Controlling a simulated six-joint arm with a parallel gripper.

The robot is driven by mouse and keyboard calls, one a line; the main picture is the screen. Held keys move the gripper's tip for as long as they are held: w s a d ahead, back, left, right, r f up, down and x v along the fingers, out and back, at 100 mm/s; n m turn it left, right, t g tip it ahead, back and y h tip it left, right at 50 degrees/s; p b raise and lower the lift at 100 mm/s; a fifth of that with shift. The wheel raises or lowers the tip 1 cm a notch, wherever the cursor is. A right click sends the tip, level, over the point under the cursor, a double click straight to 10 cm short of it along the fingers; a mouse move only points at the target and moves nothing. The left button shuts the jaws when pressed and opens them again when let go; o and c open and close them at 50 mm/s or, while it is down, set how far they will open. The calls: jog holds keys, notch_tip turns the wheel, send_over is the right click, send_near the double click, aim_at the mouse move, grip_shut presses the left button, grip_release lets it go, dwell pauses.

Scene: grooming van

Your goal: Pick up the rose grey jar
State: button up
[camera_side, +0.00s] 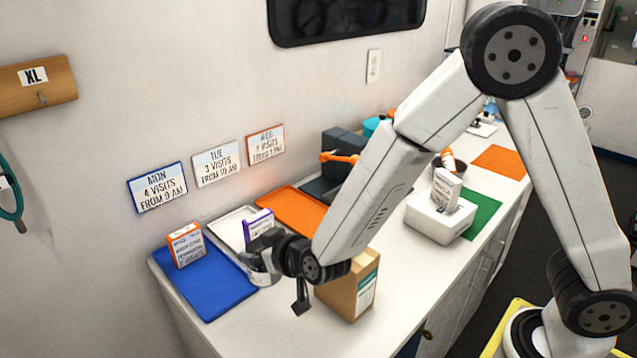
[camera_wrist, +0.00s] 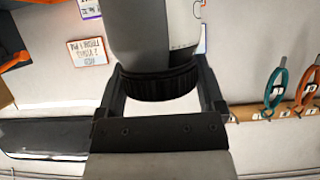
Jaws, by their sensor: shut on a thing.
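The rose grey jar (camera_wrist: 150,35) fills the upper middle of the wrist view, a pale grey body with a dark ribbed lid or band. My gripper (camera_wrist: 160,88) is shut on it, one finger on each side of the dark ribbed part. In the side view my gripper (camera_side: 262,243) reaches low over the counter's near end, between the blue and white trays. A small greyish part of the jar (camera_side: 261,272) shows below it there; the rest is hidden. I cannot tell whether the jar touches the surface below.
A blue tray (camera_side: 215,293) with an orange-and-white box (camera_side: 186,246) lies left. A white tray (camera_side: 229,228) with a purple-and-white box (camera_side: 258,224) is behind my gripper. An orange tray (camera_side: 300,208) lies beyond. A cardboard box (camera_side: 343,293) stands close on the right.

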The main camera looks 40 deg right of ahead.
jog(key=shift+r, duration=0.45)
dwell(0.4)
